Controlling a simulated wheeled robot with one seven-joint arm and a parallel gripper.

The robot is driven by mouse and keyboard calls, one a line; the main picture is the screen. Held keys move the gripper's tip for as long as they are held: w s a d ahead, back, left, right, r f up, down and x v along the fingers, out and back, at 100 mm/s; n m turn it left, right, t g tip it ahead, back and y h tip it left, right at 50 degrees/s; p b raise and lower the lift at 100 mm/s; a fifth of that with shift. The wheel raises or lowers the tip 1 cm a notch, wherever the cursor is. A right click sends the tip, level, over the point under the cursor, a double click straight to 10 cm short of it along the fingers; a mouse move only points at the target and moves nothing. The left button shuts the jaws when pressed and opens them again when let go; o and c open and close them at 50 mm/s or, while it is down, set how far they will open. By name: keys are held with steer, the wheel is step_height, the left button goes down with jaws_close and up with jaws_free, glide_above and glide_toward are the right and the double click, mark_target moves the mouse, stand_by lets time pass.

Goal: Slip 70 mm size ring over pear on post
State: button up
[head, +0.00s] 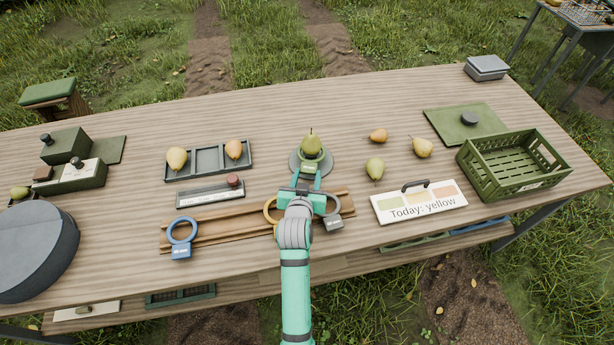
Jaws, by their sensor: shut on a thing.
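A green pear (311,142) stands upright, stem up, on the post, whose round grey base (295,161) shows on the table. My gripper (308,176) is just in front of the pear, shut on the tag of a green size ring (325,157). The ring appears to be around the lower part of the pear; I cannot tell whether it touches it or how low it sits. The post itself is hidden. Ring sizes are not readable.
A divided tray (208,161) with two pears stands left of the post. Loose pears (375,168) lie right, near the "Today: yellow" sign (418,202). A green crate (512,165) stands far right, and a dark round object (35,250) far left. The table behind the post is clear.

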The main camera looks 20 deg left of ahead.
steer(key=o, duration=1.3)
steer(key=v, duration=1)
steer(key=shift+s+d+r, duration=0.1)
steer(key=shift+s+d, duration=0.05)
steer(key=shift+s, duration=0.25)
